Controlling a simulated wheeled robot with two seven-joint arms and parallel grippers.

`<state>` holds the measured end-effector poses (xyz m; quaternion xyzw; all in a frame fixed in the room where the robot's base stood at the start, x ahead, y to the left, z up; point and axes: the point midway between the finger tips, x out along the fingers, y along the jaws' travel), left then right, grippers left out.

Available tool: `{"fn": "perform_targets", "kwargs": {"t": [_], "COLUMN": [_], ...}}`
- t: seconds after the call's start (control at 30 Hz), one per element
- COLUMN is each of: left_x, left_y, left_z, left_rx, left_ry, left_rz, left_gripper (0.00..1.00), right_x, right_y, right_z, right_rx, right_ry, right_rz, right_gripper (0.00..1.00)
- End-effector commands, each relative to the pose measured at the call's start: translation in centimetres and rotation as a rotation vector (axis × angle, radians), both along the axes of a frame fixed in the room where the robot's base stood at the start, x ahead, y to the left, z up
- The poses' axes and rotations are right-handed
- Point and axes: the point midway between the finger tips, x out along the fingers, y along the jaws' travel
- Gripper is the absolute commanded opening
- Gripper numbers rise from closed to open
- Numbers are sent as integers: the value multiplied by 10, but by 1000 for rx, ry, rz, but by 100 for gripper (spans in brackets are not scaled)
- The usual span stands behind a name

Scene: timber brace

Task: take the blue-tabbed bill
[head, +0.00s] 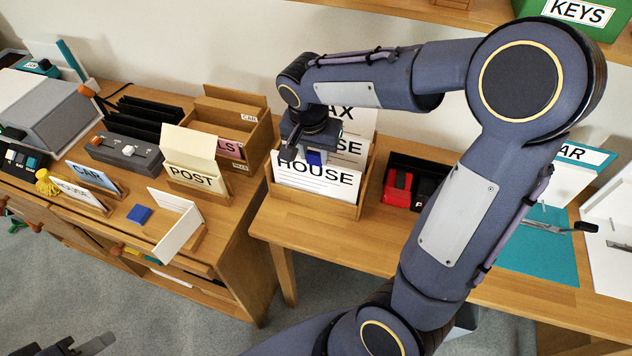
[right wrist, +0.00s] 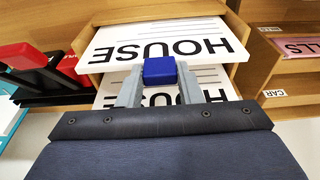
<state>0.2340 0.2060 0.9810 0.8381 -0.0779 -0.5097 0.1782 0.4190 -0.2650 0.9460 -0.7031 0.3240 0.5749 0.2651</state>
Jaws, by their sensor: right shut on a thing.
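The blue-tabbed bill (head: 318,185) is a white sheet marked HOUSE, standing at the front of a wooden box on the table. Its blue tab (right wrist: 160,71) sits at its upper edge, between the fingers of my right gripper (right wrist: 160,85). In the head view my right gripper (head: 312,155) comes down from above, shut on the tab and partly hiding it. A second HOUSE sheet (right wrist: 190,97) stands close behind the bill. The box's front wall (head: 312,203) covers the bill's lower part. Part of my left gripper (head: 70,348) shows at the bottom left; its jaws are unclear.
Right of the box is a black holder with a red item (head: 397,188). A teal mat (head: 540,255) lies further right. Bare tabletop (head: 350,240) lies in front.

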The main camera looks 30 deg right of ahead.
Motion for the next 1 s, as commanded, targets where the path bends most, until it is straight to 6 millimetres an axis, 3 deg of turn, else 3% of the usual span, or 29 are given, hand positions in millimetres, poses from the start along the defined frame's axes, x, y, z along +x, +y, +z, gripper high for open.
{"fn": "perform_targets", "kwargs": {"t": [1.0], "left_x": [0], "left_y": [0], "left_z": [23], "left_rx": [0], "left_ry": [0], "left_rz": [0], "left_gripper": [36], "right_x": [0], "right_y": [0], "right_z": [32], "right_rx": [0], "right_ry": [-1], "right_rz": [0], "right_gripper": [0]}}
